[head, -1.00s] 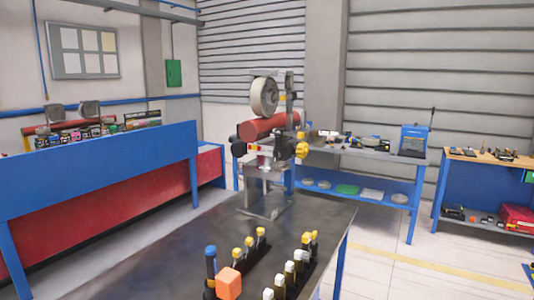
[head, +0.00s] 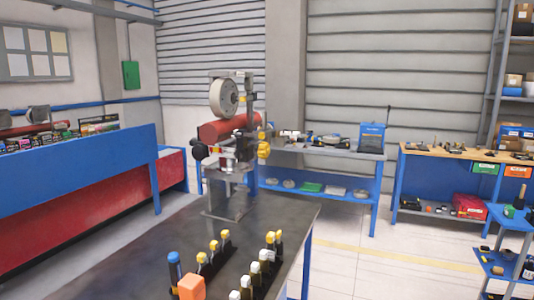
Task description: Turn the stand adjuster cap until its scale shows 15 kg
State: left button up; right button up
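The stand (head: 243,110) is at the far end of the dark table, a little left of centre in the head view. It carries a pale wheel (head: 224,97) above a thick red roller (head: 222,128). A yellow knob (head: 263,145) is on its right side and a black knob (head: 200,151) on its left. I cannot tell which part is the adjuster cap, and no scale is readable at this distance. Neither of my grippers is in view.
The dark table (head: 130,260) has rows of yellow- and white-topped pieces, a blue-topped piece (head: 174,268) and an orange block (head: 192,287) near its front. A blue-red bench (head: 75,178) stands left. Open floor (head: 365,262) lies right, before blue workbenches and shelving.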

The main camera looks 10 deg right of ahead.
aim_at(264, 151)
jog(key=i+l+u, duration=0.2)
jog(key=u, duration=0.3)
jog(key=i+l+u, duration=0.1)
jog(key=l+u, duration=0.4)
jog(key=j, duration=0.1)
